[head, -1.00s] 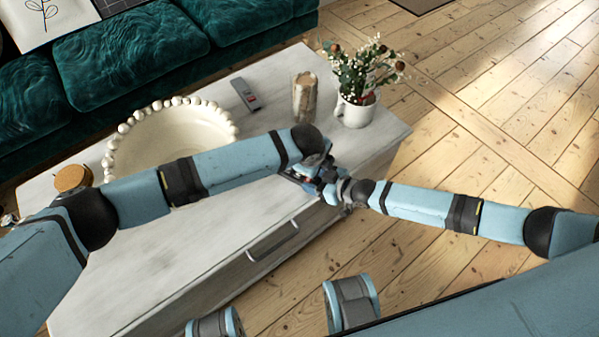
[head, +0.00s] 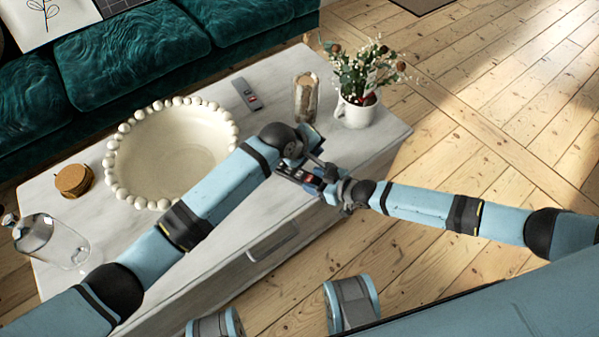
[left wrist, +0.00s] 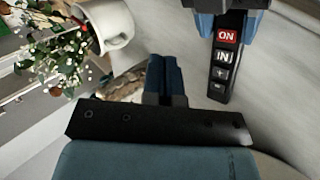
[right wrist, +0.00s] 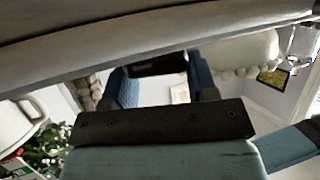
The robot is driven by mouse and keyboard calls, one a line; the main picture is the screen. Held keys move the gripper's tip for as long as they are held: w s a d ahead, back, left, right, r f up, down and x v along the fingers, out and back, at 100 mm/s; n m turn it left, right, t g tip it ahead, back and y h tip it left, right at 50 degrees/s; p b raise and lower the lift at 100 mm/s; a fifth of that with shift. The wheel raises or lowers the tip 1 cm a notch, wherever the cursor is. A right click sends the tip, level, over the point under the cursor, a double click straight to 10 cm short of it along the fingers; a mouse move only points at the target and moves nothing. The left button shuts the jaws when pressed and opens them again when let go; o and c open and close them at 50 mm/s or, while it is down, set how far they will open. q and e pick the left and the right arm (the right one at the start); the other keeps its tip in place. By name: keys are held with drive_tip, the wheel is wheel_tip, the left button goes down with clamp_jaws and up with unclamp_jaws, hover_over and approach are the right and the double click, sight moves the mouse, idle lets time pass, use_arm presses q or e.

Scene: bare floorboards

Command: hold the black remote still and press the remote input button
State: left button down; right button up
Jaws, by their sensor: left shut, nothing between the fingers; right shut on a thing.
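The black remote (head: 303,177) is held over the table's front right part. In the left wrist view the remote (left wrist: 223,72) shows a red ON button, an IN button (left wrist: 223,57) and plus and minus buttons. My right gripper (head: 338,187) is shut on its ON end; the blue fingers show in the right wrist view (right wrist: 165,92) with a dark piece between them. My left gripper (head: 314,150) is shut and empty, just above and beside the remote; in the left wrist view its closed fingers (left wrist: 163,72) are apart from the buttons, left of the remote.
On the white table (head: 215,262) stand a beaded bowl (head: 175,150), a second, grey remote (head: 245,93), a candle-like cylinder (head: 306,97), a flower mug (head: 355,112), a glass bottle (head: 52,243) and coasters (head: 74,181). A green sofa (head: 130,55) stands behind.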

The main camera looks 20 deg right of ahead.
sight(300, 175)
use_arm(q)
drive_tip(key=a+n, duration=0.1)
drive_tip(key=n, duration=0.2)
drive_tip(key=w+a+n, duration=0.1)
drive_tip(key=n, duration=0.3)
drive_tip(key=a+f+n, duration=0.1)
drive_tip(key=n, duration=0.2)
drive_tip(key=shift+w+a+t+h, duration=0.1)
drive_tip(key=shift+w+t+h, duration=0.2)
drive_tip(key=shift+w+t, duration=0.1)
drive_tip(key=shift+f, duration=0.1)
drive_tip(key=shift+f, duration=4.4)
drive_tip(key=shift+f, duration=0.15)
drive_tip(key=shift+f, duration=0.25)
drive_tip(key=shift+f, duration=0.4)
drive_tip(key=shift+r, duration=0.85)
